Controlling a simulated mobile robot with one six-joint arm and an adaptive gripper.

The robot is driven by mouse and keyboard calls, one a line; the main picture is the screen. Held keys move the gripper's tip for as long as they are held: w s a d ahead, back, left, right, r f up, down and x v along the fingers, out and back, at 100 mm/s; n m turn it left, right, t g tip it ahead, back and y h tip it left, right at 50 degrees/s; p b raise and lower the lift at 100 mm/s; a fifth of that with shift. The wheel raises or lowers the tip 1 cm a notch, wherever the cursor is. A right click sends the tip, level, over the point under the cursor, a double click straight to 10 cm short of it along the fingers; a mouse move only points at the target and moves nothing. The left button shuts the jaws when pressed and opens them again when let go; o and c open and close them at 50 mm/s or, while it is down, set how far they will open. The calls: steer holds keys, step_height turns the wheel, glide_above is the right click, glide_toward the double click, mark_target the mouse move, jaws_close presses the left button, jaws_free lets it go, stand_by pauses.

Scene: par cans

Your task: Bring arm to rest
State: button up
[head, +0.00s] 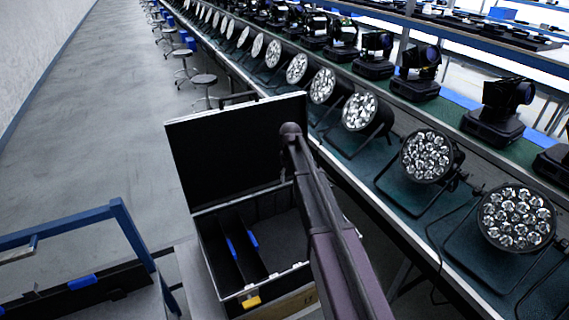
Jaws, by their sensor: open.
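My arm (327,230) reaches up from the bottom of the head view, in front of the open case. Its far end is a rounded dark joint (291,131) before the case's raised lid. I cannot make out my gripper or its fingers; they are hidden or out of view. The open black case (207,262) with metal edges stands left of the bench, its lid (222,150) up. The part of its inside that shows is divided, with blue pieces on the dividers and no par can visible. Several par cans (517,217) stand in a row on the bench.
The long bench (400,240) runs from lower right to far back, with moving-head lights (495,110) behind the par cans. A blue-framed cart (70,232) is at lower left. Stools (204,80) line the bench's left side. The grey floor (100,130) at left is clear.

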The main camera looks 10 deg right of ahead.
steer(key=s+d+m, duration=0.1)
steer(key=s+m, duration=0.2)
steer(key=s, duration=2.5)
steer(key=shift+s+d+f+m+b, duration=0.2)
steer(key=shift+d+f+m+b, duration=0.1)
steer(key=shift+d, duration=0.1)
stand_by(0.5)
